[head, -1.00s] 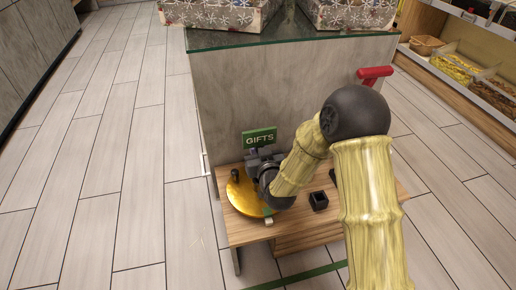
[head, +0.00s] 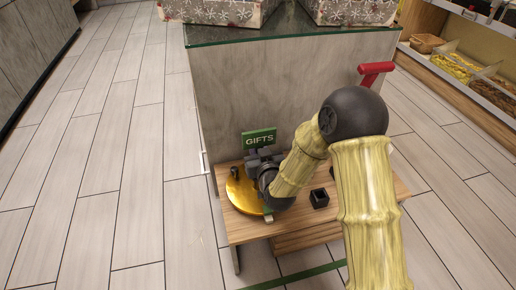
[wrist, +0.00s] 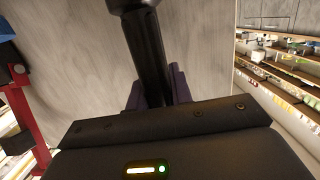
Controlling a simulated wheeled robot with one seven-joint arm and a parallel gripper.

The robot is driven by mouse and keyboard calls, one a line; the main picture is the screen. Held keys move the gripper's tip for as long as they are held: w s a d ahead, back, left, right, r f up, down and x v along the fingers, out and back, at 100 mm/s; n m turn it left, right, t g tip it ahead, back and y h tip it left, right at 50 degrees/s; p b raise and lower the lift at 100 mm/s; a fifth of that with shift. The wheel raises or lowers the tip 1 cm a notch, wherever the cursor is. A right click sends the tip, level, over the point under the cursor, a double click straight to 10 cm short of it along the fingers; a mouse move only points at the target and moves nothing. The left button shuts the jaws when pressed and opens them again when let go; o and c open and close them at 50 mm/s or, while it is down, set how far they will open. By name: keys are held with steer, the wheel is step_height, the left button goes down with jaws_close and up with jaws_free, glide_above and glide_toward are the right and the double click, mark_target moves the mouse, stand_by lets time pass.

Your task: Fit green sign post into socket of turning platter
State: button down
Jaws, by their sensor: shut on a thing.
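The green sign (head: 259,138), lettered GIFTS, stands upright above the low wooden table. My gripper (head: 264,156) is just below the sign panel, over the back right part of the gold turning platter (head: 240,197). In the wrist view my gripper (wrist: 157,92) is shut on the dark post (wrist: 150,50), which runs between the two fingers. The post's lower end and the platter's socket are hidden behind my gripper and arm, so I cannot tell whether they touch. A small dark upright piece (head: 235,173) stands at the platter's back left.
An empty black square holder (head: 319,198) sits on the wooden table (head: 245,231) right of my gripper. A grey counter wall (head: 290,95) rises close behind, with a red handle-like piece (head: 375,70) at its right. Open tiled floor lies to the left.

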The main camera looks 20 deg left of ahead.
steer(key=shift+f+b, duration=1.25)
steer(key=shift+f, duration=0.4)
steer(key=c, duration=1.2)
jaws_free()
steer(key=shift+o, duration=0.2)
